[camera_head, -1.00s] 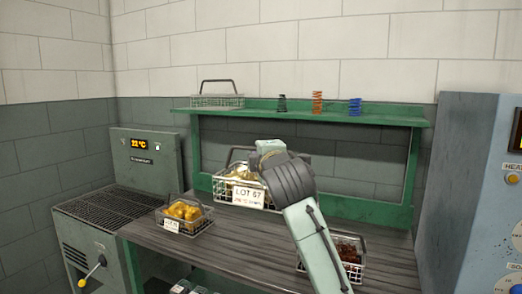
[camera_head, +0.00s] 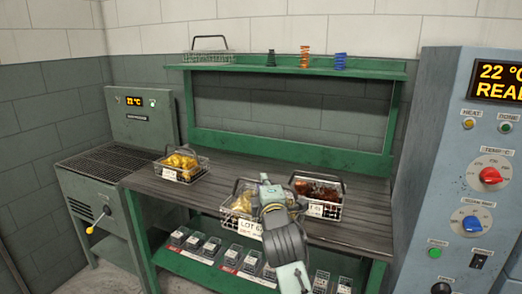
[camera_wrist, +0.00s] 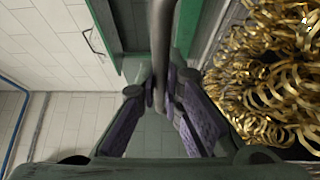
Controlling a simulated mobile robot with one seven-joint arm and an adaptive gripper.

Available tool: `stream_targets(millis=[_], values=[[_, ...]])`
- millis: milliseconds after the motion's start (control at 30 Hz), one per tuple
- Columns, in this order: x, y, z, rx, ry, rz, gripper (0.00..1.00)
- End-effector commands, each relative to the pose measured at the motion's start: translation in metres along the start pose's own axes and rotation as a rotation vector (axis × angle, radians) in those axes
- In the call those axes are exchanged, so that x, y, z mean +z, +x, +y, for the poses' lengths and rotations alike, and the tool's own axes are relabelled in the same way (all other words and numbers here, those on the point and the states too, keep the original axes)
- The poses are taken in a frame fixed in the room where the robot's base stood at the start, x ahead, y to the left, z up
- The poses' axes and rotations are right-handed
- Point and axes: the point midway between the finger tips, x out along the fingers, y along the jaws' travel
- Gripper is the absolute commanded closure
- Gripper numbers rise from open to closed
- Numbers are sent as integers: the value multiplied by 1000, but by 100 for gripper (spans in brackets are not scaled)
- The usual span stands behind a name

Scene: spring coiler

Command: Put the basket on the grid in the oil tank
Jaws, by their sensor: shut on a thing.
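My gripper (camera_head: 268,192) is shut on the handle (camera_wrist: 161,40) of a wire basket (camera_head: 229,212) with a white "LOT 6…" label, partly hidden by my wrist. In the wrist view the handle bar runs between my purple-padded fingers, and gold coiled springs (camera_wrist: 265,75) fill the right side. In the head view the basket overlaps the front edge of the bench; I cannot tell whether it hangs clear of it. The grey tank unit (camera_head: 140,122) at left has a dark grid (camera_head: 105,158) on top, with nothing on it, and a display reading 22 °C.
A basket of gold pieces (camera_head: 180,170) stands on the bench (camera_head: 215,180) near the tank. A basket of dark reddish pieces (camera_head: 318,200) stands close right of the held basket. A green shelf (camera_head: 290,70) spans the back. A blue-grey control cabinet (camera_head: 455,150) stands at right.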

Motion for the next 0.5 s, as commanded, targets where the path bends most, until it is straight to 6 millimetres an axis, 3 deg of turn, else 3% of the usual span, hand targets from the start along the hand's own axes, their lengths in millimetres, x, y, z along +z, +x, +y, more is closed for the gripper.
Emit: stream_targets(millis=[33,500], values=[[2,-4,-17,-1,7,-6,100],[0,-33,-166,17,22,-44,100]])
